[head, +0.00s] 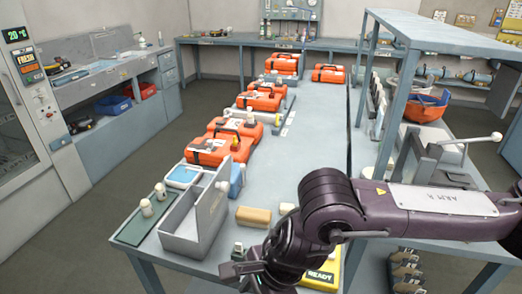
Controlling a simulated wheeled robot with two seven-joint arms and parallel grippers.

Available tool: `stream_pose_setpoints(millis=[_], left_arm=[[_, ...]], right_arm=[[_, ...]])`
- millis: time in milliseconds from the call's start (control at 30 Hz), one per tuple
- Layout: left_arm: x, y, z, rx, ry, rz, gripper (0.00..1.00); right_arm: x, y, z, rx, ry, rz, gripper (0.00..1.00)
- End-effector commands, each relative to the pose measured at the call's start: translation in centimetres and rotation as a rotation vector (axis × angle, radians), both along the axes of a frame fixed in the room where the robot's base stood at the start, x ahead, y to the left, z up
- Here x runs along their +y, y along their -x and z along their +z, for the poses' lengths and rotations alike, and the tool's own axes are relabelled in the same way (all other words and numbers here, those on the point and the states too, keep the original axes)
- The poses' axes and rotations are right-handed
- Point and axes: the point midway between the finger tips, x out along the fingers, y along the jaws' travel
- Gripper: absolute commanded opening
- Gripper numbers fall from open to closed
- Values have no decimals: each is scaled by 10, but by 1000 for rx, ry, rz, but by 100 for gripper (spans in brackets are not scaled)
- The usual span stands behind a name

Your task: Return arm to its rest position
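My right arm, dark purple with a pale "ARM R" plate, comes in from the right of the head view and bends down over the near end of the table (315,130). My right gripper (240,268) is low at the table's near edge, beside a small grey-green capped item (238,251). I cannot tell whether its fingers are open or whether they touch that item. My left gripper is not in view.
A grey open bin (180,243) and a green mat (131,232) with small white bottles lie left of the gripper. A tan block (253,216) is behind it. A yellow "READY" panel (322,277) sits under the arm. Orange cases (212,150) line the table; a grey shelf (440,32) stands right.

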Motion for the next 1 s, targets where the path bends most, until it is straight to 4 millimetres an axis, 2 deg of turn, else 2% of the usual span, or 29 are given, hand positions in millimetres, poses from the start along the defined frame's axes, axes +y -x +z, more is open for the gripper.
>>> stream_pose_setpoints(millis=[100,233,333,433,567,667,767,867,900,1000], left_arm=[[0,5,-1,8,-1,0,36],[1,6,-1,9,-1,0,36],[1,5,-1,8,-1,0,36],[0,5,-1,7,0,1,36],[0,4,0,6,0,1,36],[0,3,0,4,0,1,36],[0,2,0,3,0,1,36],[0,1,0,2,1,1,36],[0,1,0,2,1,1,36],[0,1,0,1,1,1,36]], right_arm=[[49,22,3,71,-176,-122,44],[104,41,27,212,-428,-355,44],[133,45,56,365,-618,-578,44],[147,37,85,550,-792,-830,44],[142,10,114,823,-989,-1197,44],[120,-18,122,1051,-1116,-1509,44],[84,-46,114,1281,-1223,-1846,44],[37,-66,89,1504,-1309,-2209,44],[16,-71,75,-1584,1336,2356,44],[-39,-72,32,-1347,1074,2101,44]])
